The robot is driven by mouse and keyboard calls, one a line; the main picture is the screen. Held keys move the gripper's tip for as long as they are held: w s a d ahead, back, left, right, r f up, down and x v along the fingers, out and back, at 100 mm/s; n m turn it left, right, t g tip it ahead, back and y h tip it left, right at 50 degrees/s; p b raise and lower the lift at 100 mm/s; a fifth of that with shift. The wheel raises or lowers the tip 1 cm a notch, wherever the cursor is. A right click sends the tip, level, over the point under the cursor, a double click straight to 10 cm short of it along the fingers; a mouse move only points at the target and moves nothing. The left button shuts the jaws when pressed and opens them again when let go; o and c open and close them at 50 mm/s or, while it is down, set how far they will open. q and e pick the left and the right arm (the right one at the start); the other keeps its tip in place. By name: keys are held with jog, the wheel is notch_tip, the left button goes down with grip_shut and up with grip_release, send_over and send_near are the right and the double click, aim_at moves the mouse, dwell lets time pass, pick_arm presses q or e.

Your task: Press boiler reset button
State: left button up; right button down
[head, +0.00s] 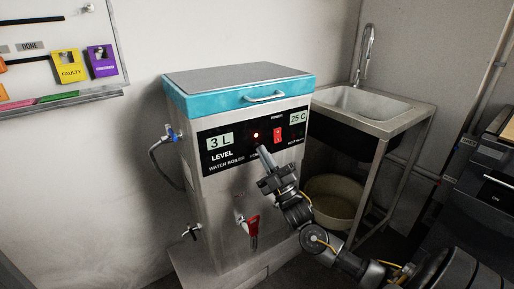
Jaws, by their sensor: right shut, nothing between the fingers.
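The water boiler (214,200) is a tall metal box with a teal lid band (240,94). Its black front panel (230,152) carries a "3 L" level display, a "25 C" display, a red power switch (278,134) and a glowing red light (256,135). My right gripper (264,152) is shut and empty, its tip at the panel just below the red light. Whether it touches the panel, I cannot tell. The reset button is not clearly visible; the fingers cover part of the panel and its lettering there. My left gripper is not in view.
A red-handled tap (251,226) sticks out below the panel, near my right arm. A metal sink (372,106) stands behind at the right, with a round basin (335,200) beneath it. A board with coloured tags (68,67) hangs at the left.

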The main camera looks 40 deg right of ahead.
jog(key=shift+w, duration=0.5)
dwell(0.4)
jog(key=shift+s, duration=0.15)
jog(key=shift+s+p, duration=0.45)
jog(key=shift+s, duration=0.3)
jog(key=shift+s, duration=0.1)
jog(key=s+p, duration=0.1)
jog(key=s, duration=0.1)
jog(key=s+p, duration=0.1)
jog(key=s, duration=0.1)
jog(key=shift+s+a, duration=0.2)
jog(key=shift+s, duration=0.2)
jog(key=shift+f, duration=0.1)
dwell(0.7)
